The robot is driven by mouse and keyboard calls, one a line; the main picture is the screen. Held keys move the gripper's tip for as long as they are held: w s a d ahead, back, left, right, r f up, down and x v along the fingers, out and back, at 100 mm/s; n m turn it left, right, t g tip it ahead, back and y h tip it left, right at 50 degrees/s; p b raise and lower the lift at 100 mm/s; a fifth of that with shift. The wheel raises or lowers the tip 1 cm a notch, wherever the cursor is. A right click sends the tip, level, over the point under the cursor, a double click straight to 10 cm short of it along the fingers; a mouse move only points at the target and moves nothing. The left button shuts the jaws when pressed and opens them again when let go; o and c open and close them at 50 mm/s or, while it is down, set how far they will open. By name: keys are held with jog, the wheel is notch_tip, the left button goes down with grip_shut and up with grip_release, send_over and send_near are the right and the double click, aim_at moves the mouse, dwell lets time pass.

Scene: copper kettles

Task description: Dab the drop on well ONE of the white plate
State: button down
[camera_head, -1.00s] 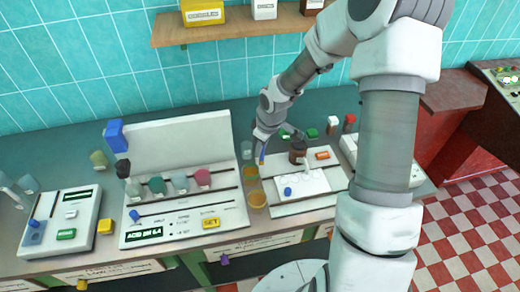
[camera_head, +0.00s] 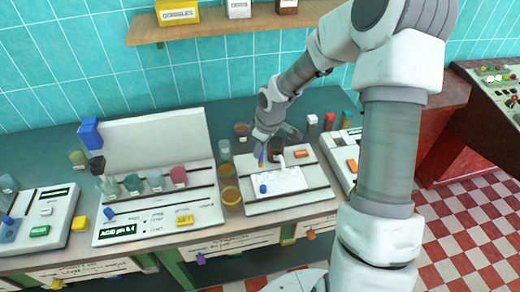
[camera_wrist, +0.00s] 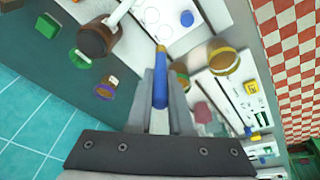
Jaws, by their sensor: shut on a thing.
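The white plate (camera_head: 288,185) lies on a pale board on the right part of the bench. A small blue piece (camera_head: 263,188) sits at its left front. The rod points down towards the plate. In the wrist view the plate (camera_wrist: 172,32) shows round outlines beyond the tip, but no well number is readable. I cannot tell whether the tip touches the plate. No drop is clearly visible.
Amber glasses (camera_head: 230,195) stand left of the board. The pH device (camera_head: 160,215) with coloured flasks is further left. A shelf (camera_head: 215,28) hangs above.

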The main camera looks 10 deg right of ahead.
aim_at(260, 162)
jog(key=shift+f+b, duration=2.35)
jog(key=shift+f, duration=0.55)
jog(key=shift+f+b, duration=0.45)
jog(key=shift+f, duration=0.15)
jog(key=shift+r, duration=0.1)
notch_tip(260, 162, up, 7)
jog(key=p, duration=0.6)
